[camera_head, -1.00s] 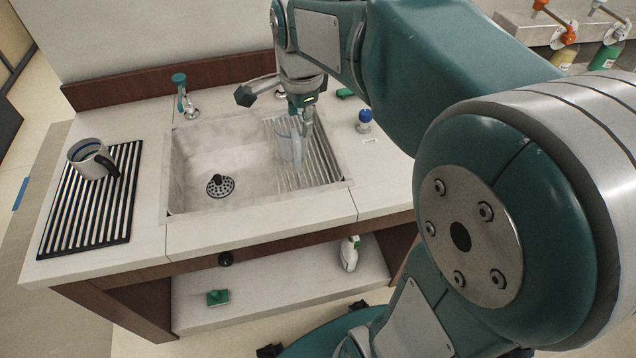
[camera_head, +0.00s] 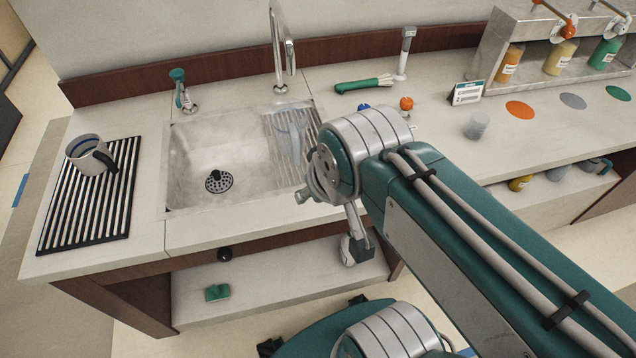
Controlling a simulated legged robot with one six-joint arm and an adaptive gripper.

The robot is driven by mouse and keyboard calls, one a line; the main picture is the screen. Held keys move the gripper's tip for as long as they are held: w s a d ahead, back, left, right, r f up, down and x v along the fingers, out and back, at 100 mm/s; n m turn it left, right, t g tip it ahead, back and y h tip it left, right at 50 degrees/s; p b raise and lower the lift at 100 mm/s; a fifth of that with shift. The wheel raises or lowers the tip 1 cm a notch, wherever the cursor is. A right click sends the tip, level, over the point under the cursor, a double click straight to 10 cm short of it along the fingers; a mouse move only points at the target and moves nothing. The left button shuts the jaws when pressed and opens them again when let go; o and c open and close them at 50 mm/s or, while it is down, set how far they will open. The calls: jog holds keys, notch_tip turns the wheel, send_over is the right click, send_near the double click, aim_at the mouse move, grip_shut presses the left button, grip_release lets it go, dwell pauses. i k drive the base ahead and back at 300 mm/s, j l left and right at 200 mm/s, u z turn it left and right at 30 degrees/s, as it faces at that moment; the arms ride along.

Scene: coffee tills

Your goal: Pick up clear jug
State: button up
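The clear jug (camera_head: 289,128) stands in the right part of the sink, on the ribbed drainer. It is see-through and faint against the ribs, so its handle cannot be made out. My gripper (camera_head: 335,222) is to the right of and nearer than the jug, by the sink's front right corner, apart from it. My wrist hides much of the gripper. One dark-tipped finger part shows below the wrist, and how far the fingers are spread cannot be told. No held thing shows.
A jug with a black handle (camera_head: 91,155) stands on the slatted mat (camera_head: 60,210) at left. A tall faucet (camera_head: 279,50) rises behind the sink (camera_head: 190,150). A green-handled brush (camera_head: 362,84) and a small clear cup (camera_head: 477,126) are on the right counter.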

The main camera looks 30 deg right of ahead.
aim_at(288, 117)
jog(key=k+u, duration=0.25)
jog(key=k+j+u, duration=0.15)
jog(key=k+u, duration=0.15)
jog(key=l+u, duration=0.6)
jog(key=u, duration=0.15)
jog(key=l+u, duration=0.4)
jog(key=l, duration=0.15)
